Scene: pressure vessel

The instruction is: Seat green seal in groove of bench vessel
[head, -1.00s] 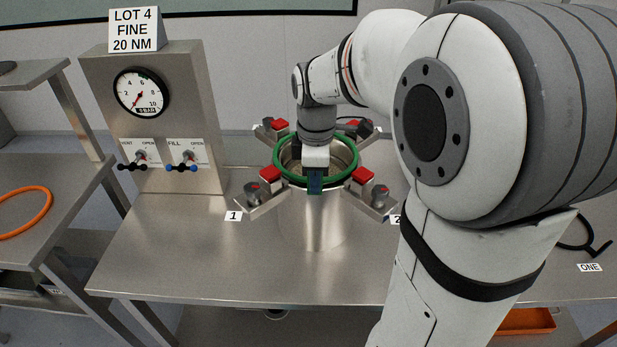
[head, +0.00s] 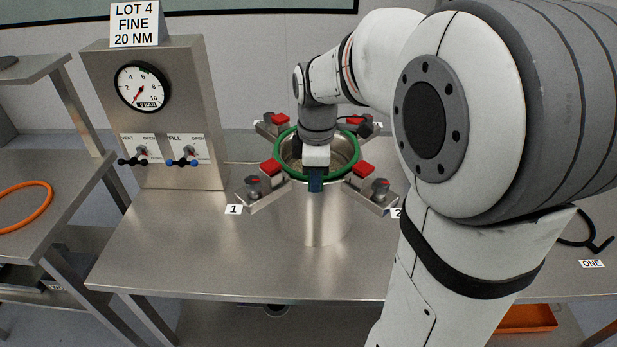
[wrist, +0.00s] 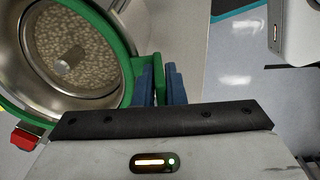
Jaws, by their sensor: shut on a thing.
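The steel bench vessel (head: 315,222) stands open on the bench, with several clamps with red pads around its rim. The green seal (head: 282,168) lies level at the vessel's mouth, following the rim; whether it sits in the groove cannot be told. My gripper (head: 316,182) is at the near side of the rim, pointing down and shut on the seal. In the wrist view the blue fingers of my gripper (wrist: 160,84) pinch a green tab of the seal (wrist: 121,50). The vessel (wrist: 30,28) shows a pebbly-looking inside bottom there. My arm hides part of the far rim.
A gauge panel (head: 160,120) with two valves stands at the back left, under a "LOT 4 FINE 20 NM" sign (head: 136,24). An orange ring (head: 25,205) lies on the left side table. The bench front (head: 190,265) is clear.

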